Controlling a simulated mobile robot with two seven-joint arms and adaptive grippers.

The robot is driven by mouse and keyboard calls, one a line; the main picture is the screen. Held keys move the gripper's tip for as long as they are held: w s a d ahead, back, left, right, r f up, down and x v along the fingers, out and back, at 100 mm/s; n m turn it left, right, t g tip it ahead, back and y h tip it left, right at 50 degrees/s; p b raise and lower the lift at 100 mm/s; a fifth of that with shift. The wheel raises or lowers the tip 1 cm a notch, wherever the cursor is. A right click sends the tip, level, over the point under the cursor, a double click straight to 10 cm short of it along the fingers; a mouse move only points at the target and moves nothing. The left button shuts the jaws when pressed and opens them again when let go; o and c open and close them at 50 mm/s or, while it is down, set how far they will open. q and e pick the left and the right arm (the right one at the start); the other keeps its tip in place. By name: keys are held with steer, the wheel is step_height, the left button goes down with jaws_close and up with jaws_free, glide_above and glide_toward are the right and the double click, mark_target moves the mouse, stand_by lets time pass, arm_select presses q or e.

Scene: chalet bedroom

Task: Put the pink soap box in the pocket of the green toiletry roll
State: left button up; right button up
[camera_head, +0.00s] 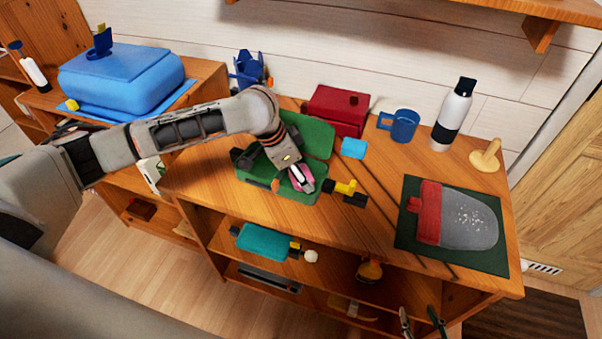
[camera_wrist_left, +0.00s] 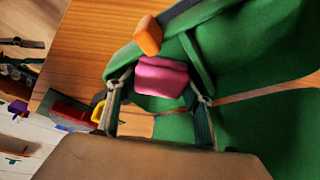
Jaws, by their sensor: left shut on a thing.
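The green toiletry roll (camera_head: 306,136) lies open on the wooden dresser top, partly covered by my left arm. My left gripper (camera_head: 302,178) is over its near section, shut on the pink soap box (camera_head: 305,172). In the left wrist view the pink soap box (camera_wrist_left: 161,77) sits between the two fingertips (camera_wrist_left: 158,100), with green ridges of the roll (camera_wrist_left: 245,50) around it. I cannot tell whether the box is inside a pocket or just above it. My right gripper (camera_head: 422,324) is at the bottom edge, its fingers apart and empty.
A small orange piece (camera_wrist_left: 148,36) is at the roll's edge. Near the roll are a yellow-and-black item (camera_head: 346,191), a light blue block (camera_head: 353,148) and a red box (camera_head: 337,110). A blue mug (camera_head: 399,125), a bottle (camera_head: 452,115) and a green mat (camera_head: 412,232) stand farther right.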

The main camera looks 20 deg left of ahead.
arm_select(q)
steer(key=o, duration=0.9)
steer(key=shift+f, duration=0.1)
steer(key=p+v, duration=0.2)
steer(key=v, duration=1)
